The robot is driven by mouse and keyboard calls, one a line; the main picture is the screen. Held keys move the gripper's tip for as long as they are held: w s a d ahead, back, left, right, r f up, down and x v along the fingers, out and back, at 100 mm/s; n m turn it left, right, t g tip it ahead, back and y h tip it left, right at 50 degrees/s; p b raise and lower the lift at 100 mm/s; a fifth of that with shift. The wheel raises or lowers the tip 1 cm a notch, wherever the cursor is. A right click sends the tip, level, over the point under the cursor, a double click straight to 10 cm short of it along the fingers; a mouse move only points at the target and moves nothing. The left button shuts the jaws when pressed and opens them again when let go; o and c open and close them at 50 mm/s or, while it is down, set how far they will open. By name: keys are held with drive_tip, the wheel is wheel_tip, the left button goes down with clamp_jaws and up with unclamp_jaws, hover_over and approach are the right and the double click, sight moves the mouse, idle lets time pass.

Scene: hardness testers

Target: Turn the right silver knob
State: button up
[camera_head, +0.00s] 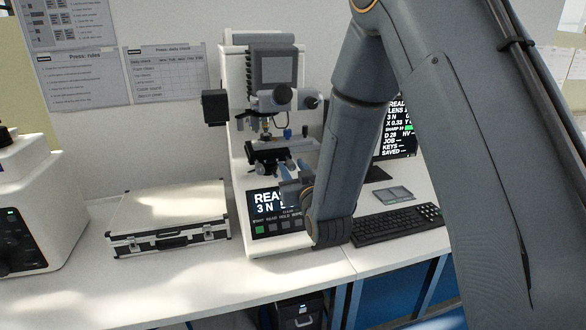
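A white hardness tester (236,115) stands on the bench against the wall, with a grey head and a dark stage (268,155) below its lens turret. My arm comes down from the upper right. My gripper (291,165) is in front of the right side of the stage, just above the tester's display panel (262,205). The fingers are small here, and whether they are apart or closed on something is unclear. I cannot make out the right silver knob clearly; the gripper and arm cover much of that side.
A silver case (168,215) lies left of the tester, with another white instrument (38,215) at the far left. A keyboard (396,223) and a monitor (401,130) are on the right, partly behind my arm. The bench front (200,270) is clear.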

clamp_jaws()
drive_tip(key=shift+m+b, duration=0.3)
drive_tip(key=shift+m, duration=0.1)
